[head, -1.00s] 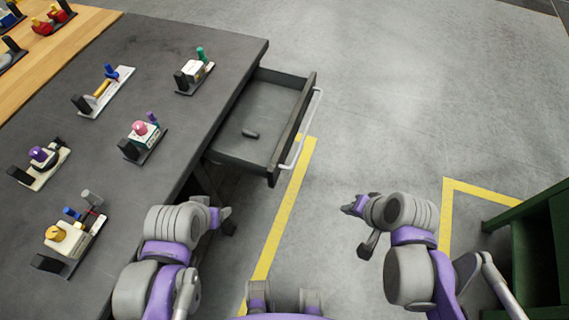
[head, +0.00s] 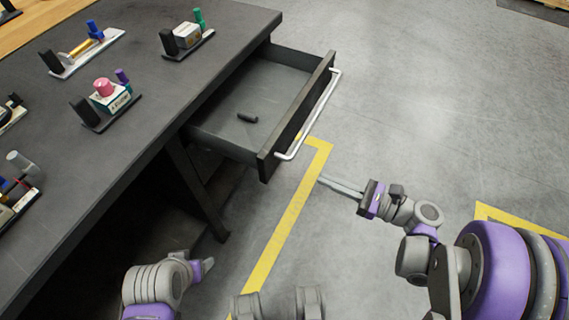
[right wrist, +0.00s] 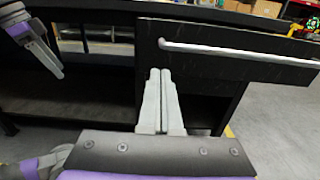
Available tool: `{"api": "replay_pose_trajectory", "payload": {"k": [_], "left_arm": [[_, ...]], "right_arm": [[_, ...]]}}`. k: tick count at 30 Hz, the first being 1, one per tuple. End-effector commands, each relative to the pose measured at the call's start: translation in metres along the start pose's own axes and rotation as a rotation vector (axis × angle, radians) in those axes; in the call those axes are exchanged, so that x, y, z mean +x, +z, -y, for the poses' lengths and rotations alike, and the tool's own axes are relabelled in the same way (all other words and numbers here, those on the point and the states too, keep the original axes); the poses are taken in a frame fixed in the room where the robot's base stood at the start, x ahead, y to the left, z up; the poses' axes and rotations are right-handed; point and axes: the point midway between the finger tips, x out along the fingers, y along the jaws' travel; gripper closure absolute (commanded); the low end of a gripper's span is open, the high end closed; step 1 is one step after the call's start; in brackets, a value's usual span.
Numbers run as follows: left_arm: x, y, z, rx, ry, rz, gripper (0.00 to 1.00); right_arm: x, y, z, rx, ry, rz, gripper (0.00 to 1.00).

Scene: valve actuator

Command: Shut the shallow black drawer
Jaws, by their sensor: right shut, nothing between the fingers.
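The shallow black drawer (head: 262,92) stands pulled out from the side of the dark workbench (head: 150,95). In the right wrist view the shut fingers (right wrist: 160,75) show in front of the drawer's face (right wrist: 215,60), below the handle's left end. My left gripper (head: 207,266) is low beside the bench; its jaws are too small to read.
Several valve assemblies, such as one with a pink knob (head: 104,98), stand on the bench top. A bench leg (head: 200,195) is below the drawer. A yellow floor line (head: 285,220) runs nearby. The floor right of the drawer is clear.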

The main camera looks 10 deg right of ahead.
Motion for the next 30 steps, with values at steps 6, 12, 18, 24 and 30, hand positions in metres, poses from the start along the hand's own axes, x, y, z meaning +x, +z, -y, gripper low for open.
{"api": "replay_pose_trajectory", "payload": {"k": [6,12,18,24,30], "left_arm": [[0.005,0.002,0.000,0.000,0.000,0.002,0.30],[0.009,0.003,0.000,0.000,0.000,0.003,0.30],[0.012,0.003,0.000,0.000,0.000,0.004,0.30],[0.013,0.004,0.000,0.000,0.000,0.004,0.30],[0.013,0.004,0.000,0.000,0.000,0.004,0.30]], "right_arm": [[0.049,-0.001,-0.002,0.000,0.007,0.000,1.00],[0.088,-0.001,-0.001,0.000,0.006,-0.001,1.00],[0.110,-0.001,-0.001,-0.001,0.003,-0.002,1.00],[0.115,-0.001,0.000,-0.002,0.001,-0.002,1.00],[0.115,-0.001,0.000,-0.002,0.000,-0.002,1.00]]}}
